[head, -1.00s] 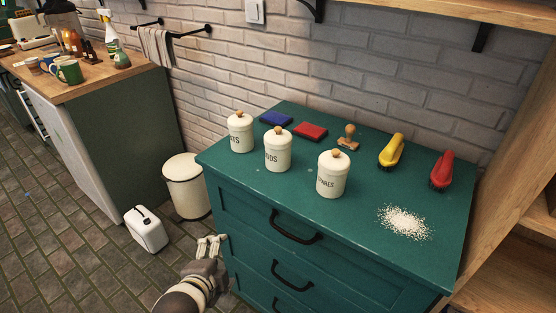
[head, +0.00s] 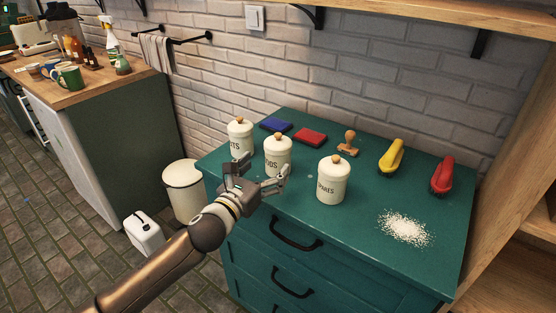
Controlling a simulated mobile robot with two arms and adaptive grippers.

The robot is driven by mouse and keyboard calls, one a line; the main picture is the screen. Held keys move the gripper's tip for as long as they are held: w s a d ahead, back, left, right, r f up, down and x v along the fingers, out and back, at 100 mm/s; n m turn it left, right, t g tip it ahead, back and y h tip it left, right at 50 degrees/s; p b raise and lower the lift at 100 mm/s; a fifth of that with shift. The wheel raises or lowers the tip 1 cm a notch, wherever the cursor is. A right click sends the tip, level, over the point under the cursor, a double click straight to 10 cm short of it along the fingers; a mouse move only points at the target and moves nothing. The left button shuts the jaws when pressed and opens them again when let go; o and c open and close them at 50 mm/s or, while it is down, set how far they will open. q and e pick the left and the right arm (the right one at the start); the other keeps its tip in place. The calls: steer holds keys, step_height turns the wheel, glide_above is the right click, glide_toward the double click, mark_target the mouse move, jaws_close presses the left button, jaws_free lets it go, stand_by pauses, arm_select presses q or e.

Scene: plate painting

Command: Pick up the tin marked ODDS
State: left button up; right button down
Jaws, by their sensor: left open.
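Three cream tins with wooden knobs stand on the green cabinet top (head: 371,180). The middle tin (head: 278,152) has a partly hidden label that appears to read ODDS. The left tin (head: 239,133) shows a label ending in TS, and the right tin (head: 332,183) is marked SPARES. My left gripper (head: 263,172) is open and empty, just in front of the middle tin, its fingers spread to either side. It hides the lower part of that tin, and I cannot tell whether it touches. My right gripper is not in view.
Behind the tins lie a blue pad (head: 276,124) and a red pad (head: 310,137). White granules (head: 405,228) are scattered near the front right.

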mark_target(278, 153)
arm_select(q)
steer(key=shift+x, duration=3.65)
steer(key=shift+r, duration=0.1)
steer(key=c, duration=1.2)
steer(key=shift+o, duration=0.2)
